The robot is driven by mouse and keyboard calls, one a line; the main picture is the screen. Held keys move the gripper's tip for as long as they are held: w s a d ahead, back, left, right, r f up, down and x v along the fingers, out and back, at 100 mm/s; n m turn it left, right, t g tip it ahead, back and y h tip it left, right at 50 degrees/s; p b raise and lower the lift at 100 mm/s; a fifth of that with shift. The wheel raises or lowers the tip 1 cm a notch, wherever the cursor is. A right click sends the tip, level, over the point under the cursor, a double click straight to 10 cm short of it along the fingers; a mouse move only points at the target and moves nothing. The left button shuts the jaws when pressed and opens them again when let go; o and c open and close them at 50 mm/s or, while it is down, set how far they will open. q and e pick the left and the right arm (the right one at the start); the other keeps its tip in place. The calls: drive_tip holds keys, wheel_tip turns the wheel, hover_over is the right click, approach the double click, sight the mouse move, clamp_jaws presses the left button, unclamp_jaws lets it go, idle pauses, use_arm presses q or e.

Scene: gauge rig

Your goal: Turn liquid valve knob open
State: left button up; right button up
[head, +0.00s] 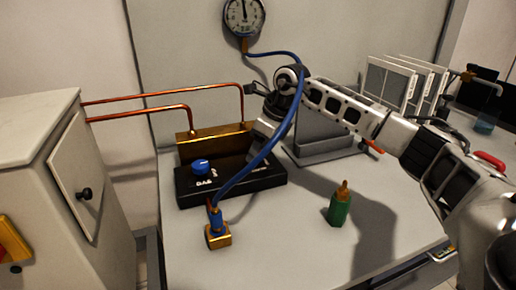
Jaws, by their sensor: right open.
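A black control box (230,191) sits on the table. A blue knob (201,167) stands on its left part, above white lettering that I cannot read surely. Fainter lettering shows on the right part. My right gripper (262,132) is open above the right part of the box, by the brass block (212,144) behind it. A blue hose passes in front of the gripper, so its fingertips are partly hidden. Any second knob there is hidden; I cannot tell which knob is the liquid valve. My left gripper is out of view.
The blue hose (246,172) arcs from the wall gauge (243,17) to a brass fitting (217,236). Copper pipes (165,93) run left to a cabinet (62,165). A green bottle (339,207) stands right of the box. The front table is mostly clear.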

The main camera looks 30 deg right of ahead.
drive_tip(key=v, duration=1.5)
drive_tip(key=shift+r, duration=0.1)
